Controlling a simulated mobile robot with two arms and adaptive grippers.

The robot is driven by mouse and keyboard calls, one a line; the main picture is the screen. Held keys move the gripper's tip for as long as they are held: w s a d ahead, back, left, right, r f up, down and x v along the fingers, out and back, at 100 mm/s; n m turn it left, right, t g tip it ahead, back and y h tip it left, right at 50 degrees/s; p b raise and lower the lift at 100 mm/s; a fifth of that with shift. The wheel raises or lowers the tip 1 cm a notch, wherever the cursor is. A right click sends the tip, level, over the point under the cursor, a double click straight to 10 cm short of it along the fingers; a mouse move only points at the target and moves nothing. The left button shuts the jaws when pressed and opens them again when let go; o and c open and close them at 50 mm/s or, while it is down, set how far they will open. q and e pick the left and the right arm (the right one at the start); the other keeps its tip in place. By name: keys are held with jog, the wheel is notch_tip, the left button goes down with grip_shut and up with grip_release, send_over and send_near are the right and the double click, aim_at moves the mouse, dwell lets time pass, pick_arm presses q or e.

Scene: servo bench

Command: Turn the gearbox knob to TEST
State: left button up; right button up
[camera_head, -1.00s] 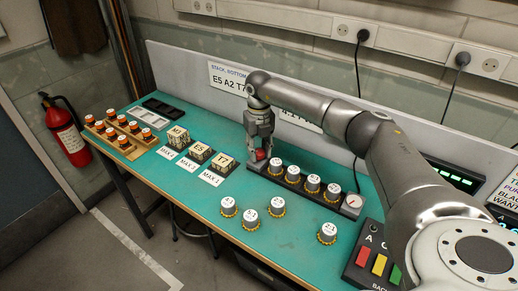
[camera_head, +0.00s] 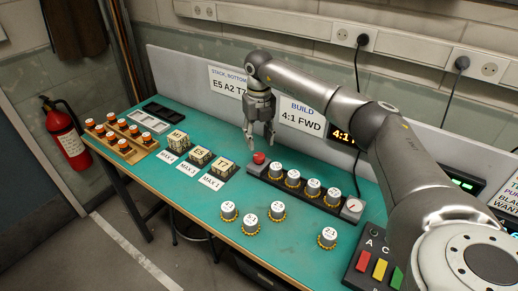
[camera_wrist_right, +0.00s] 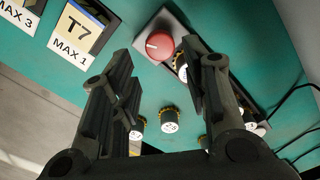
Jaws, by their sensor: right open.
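The red gearbox knob (camera_head: 259,158) sits at the left end of the dark gearbox rail (camera_head: 325,196). In the right wrist view the round red knob (camera_wrist_right: 160,46) shows a small white mark toward its left side; no position label is legible. My right gripper (camera_head: 259,142) is open just above the knob, apart from it, fingers pointing down. In the right wrist view its open fingers (camera_wrist_right: 158,75) frame the knob, with nothing held between them. My left gripper is not in view.
Several white-topped gears (camera_head: 312,187) stand on the rail beside the knob, and others (camera_head: 278,211) stand in front. A gauge (camera_head: 352,206) is at the rail's right end. Blocks (camera_head: 198,158) stand to the left. A button panel (camera_head: 375,260) is at the right. A 4:1 FWD sign (camera_head: 301,116) stands behind.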

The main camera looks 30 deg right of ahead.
aim_at(259, 156)
notch_tip(259, 156, up, 6)
jog(key=shift+f, duration=0.25)
dwell(0.5)
